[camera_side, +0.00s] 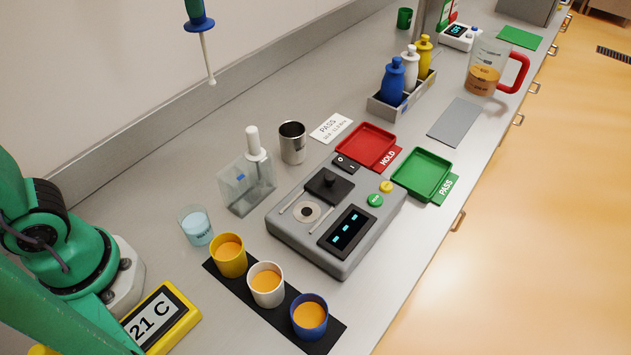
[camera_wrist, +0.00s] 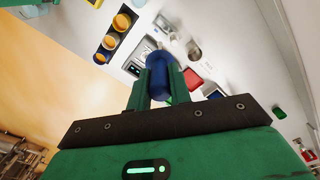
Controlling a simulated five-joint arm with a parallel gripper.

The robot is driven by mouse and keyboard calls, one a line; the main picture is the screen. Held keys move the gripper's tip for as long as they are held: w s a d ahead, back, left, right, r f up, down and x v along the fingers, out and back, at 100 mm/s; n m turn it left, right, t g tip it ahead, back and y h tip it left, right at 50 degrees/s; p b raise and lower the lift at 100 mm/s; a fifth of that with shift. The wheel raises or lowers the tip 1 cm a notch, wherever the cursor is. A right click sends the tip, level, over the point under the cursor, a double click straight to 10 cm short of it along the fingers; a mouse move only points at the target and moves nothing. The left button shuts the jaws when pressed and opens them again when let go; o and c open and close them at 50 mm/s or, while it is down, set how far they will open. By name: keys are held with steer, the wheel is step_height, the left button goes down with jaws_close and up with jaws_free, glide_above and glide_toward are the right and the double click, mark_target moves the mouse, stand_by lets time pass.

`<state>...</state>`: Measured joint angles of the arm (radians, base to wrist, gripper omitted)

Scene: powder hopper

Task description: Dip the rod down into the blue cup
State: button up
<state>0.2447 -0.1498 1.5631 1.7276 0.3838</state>
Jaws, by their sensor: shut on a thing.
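The rod (camera_side: 207,56) hangs nearly upright at the top left of the side view, white with a small round tip and a blue collar and handle. Its tip is in the air, well above the bench. In the wrist view my gripper (camera_wrist: 160,78) has its green fingers shut on the rod's blue handle (camera_wrist: 158,62). The blue cup (camera_side: 309,318) stands at the front end of a black strip, holding orange liquid. The rod is apart from it, up and to the left in the picture.
A white cup (camera_side: 267,285) and a yellow cup (camera_side: 229,257), also with orange liquid, share the black strip (camera_side: 333,338). A glass beaker (camera_side: 196,227), a clear box (camera_side: 245,186), a steel cup (camera_side: 292,145) and a grey instrument (camera_side: 345,258) stand nearby.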

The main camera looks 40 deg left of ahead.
steer(key=shift+r, duration=0.55)
steer(key=shift+d, duration=0.1)
steer(key=s+d+f+m, duration=0.1)
steer(key=d+f+m, duration=0.2)
steer(key=d+f, duration=0.35)
steer(key=d+f+m, duration=0.3)
steer(key=d+f, duration=0.1)
steer(key=d, duration=0.5)
steer(key=s+d+f+m, duration=0.6)
steer(key=s+d+f, duration=0.4)
steer(key=d, duration=0.1)
steer(key=shift+d, duration=0.15)
